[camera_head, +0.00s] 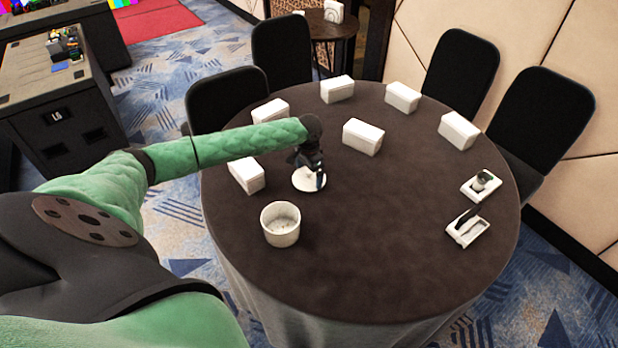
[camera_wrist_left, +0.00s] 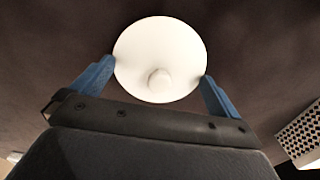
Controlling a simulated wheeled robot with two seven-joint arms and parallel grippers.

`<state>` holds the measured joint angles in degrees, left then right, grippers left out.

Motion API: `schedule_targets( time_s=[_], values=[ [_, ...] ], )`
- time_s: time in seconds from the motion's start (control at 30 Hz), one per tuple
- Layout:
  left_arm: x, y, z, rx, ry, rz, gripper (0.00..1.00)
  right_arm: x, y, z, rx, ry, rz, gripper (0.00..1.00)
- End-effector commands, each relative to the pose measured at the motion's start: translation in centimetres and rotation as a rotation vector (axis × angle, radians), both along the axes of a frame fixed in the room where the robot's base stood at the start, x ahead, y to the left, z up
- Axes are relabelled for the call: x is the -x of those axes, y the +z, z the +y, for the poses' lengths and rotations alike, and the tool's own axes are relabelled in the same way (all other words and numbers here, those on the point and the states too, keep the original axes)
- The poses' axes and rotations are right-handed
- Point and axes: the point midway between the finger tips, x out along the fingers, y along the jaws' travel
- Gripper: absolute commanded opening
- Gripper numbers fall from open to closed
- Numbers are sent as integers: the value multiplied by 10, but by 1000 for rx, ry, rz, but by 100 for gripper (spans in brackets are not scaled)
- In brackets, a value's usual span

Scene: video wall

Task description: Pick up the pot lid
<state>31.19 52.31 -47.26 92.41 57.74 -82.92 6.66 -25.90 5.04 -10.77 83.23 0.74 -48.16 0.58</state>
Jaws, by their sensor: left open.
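The white round pot lid (camera_head: 309,180) lies on the dark round table (camera_head: 380,220), partly hidden under my left gripper (camera_head: 313,172). In the left wrist view the lid (camera_wrist_left: 158,52) shows as a white disc with a small knob (camera_wrist_left: 159,79) facing the camera. The blue fingers of my left gripper (camera_wrist_left: 155,82) are open, one on each side of the knob and seen over the lid's edges. I cannot tell whether they touch it. A white pot (camera_head: 281,224) stands on the table to the left of and nearer than the lid. My right gripper is not in view.
Several white boxes stand around the back of the table, one (camera_head: 362,137) behind the lid and one (camera_head: 246,175) to its left. Two small white trays (camera_head: 467,228) (camera_head: 480,186) with items lie at the right. The table's front middle is clear. Black chairs (camera_head: 541,120) surround the back.

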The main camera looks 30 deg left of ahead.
Motion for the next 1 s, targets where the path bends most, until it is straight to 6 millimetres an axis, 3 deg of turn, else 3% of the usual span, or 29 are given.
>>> schedule_targets(
  time_s=[0.13,0.63,1.0],
  values=[
    [0,0,0,0,0,0,98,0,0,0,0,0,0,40],
    [2,-3,0,-1,0,4,0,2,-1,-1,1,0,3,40],
    [4,-6,-1,0,-1,9,0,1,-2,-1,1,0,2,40]
  ],
)
